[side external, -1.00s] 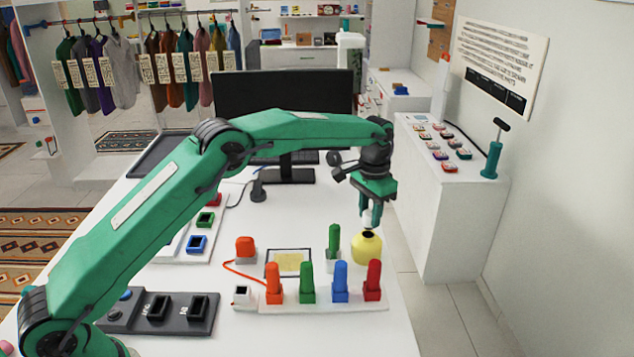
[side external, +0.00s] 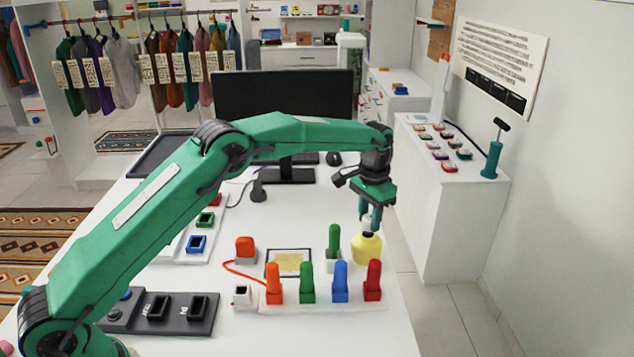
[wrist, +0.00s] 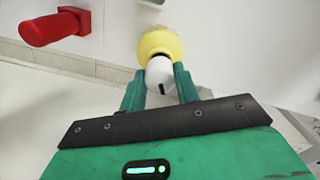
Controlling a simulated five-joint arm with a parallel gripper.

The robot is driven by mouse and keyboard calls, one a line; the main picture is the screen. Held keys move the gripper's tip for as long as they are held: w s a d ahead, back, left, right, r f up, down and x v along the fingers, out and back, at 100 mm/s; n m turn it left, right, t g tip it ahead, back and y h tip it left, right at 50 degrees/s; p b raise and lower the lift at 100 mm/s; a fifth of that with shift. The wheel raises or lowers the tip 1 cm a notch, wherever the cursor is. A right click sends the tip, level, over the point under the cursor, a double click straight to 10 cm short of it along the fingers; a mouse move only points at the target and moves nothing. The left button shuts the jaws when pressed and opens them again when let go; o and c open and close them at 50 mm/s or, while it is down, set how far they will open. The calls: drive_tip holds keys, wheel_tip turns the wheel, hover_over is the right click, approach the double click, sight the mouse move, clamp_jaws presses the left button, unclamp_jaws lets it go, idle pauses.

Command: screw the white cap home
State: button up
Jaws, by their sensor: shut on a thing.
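The white cap (wrist: 159,72) is between the two fingers of my gripper (wrist: 160,90), which is shut on it. In the side external view my gripper (side external: 371,218) points down over the yellow bottle (side external: 366,248), with the cap (side external: 367,224) between its fingertips at the bottle's mouth. The cap carries a dark mark on its top. The yellow bottle also shows in the wrist view (wrist: 160,42), just behind the cap. The fingers partly hide the cap, and I cannot tell how far it sits on the thread.
Close by, a row of orange, green, blue and red handles stands on a white base (side external: 330,306); the red handle (side external: 373,280) is nearest. A green handle (side external: 333,240) stands left of the bottle. The table's right edge is near the bottle. A monitor (side external: 285,95) stands behind.

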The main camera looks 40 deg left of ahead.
sight(369, 217)
drive_tip(key=shift+f, duration=0.6)
drive_tip(key=o, duration=1.2)
drive_tip(key=shift+r, duration=0.1)
wheel_tip(369, 217, up, 7)
drive_tip(key=shift+f, duration=0.1)
drive_tip(key=shift+r, duration=0.4)
